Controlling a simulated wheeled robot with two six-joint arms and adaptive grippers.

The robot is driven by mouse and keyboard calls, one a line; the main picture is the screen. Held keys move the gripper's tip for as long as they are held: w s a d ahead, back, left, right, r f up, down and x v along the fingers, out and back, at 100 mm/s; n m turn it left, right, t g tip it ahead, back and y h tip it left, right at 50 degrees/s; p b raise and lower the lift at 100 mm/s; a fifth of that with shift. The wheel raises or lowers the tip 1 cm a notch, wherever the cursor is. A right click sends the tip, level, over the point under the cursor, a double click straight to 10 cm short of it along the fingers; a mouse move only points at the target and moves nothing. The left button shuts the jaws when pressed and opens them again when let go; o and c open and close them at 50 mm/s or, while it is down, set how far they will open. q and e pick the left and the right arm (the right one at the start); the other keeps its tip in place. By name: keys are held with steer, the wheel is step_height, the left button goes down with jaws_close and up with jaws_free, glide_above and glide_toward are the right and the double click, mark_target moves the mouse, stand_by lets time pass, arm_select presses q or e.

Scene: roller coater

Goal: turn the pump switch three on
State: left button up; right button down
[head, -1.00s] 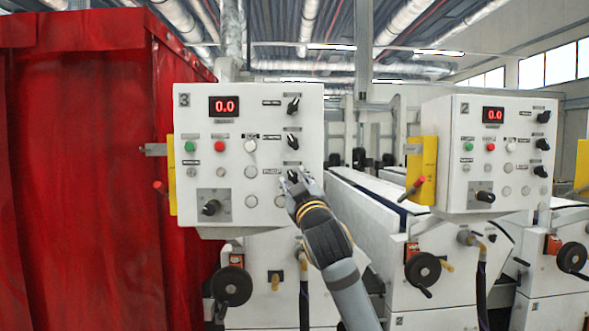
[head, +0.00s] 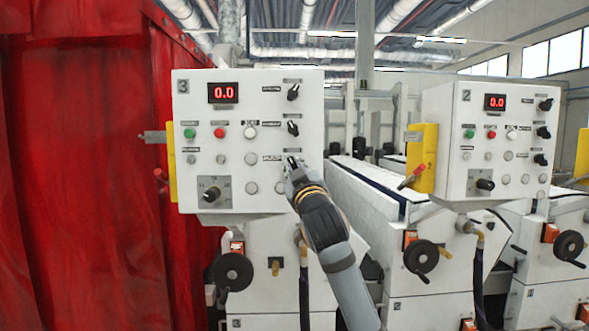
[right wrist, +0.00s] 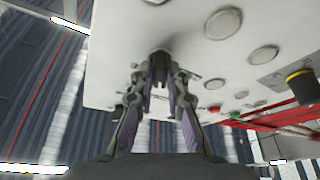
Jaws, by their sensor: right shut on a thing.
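The white control panel three (head: 222,150), marked 3, stands at the left in the head view. A column of black rotary switches runs down its right side. The upper switch (head: 293,92) and the middle switch (head: 293,128) are uncovered. My right gripper (head: 291,164) is at the lowest switch of that column, beside a small label, and mostly hides it. In the right wrist view, my right gripper's fingers (right wrist: 160,82) are shut on the dark switch knob (right wrist: 160,57) at the panel face. The knob's exact angle is hidden. My left gripper is not in view.
Panel three also has a red 0.0 display (head: 223,93), a green button (head: 190,133), a red button (head: 221,133) and a lower black knob (head: 211,194). A similar panel two (head: 455,150) stands right. A red curtain (head: 80,160) hangs left.

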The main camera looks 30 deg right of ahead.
steer(key=shift+f+m+h+b, duration=0.15)
steer(key=shift+m+h+b, duration=0.25)
steer(key=shift+m+b, duration=0.25)
steer(key=m+h+b, duration=0.1)
steer(key=m+b, duration=0.1)
steer(key=m, duration=0.1)
steer(key=m+g+h+b, duration=0.1)
steer(key=m+b, duration=0.1)
steer(key=m, duration=0.1)
steer(key=m+g+h+b, duration=0.1)
steer(key=m+h+b, duration=0.1)
steer(key=m, duration=0.1)
steer(key=shift+a, duration=0.15)
steer(key=m+g+h+b, duration=0.1)
steer(key=m+b, duration=0.1)
steer(key=m, duration=0.1)
steer(key=shift+w+m+h, duration=0.1)
steer(key=shift+m+h, duration=0.15)
steer(key=shift+h, duration=0.05)
steer(key=shift+r+m+g+h+b, duration=0.2)
steer(key=shift+m+g+h+b, duration=0.45)
steer(key=shift+m, duration=0.85)
steer(key=shift+m+g, duration=0.3)
steer(key=shift+g, duration=0.05)
steer(key=c, duration=1.3)
jaws_free()
steer(key=shift+y, duration=0.25)
steer(key=shift+c, duration=0.2)
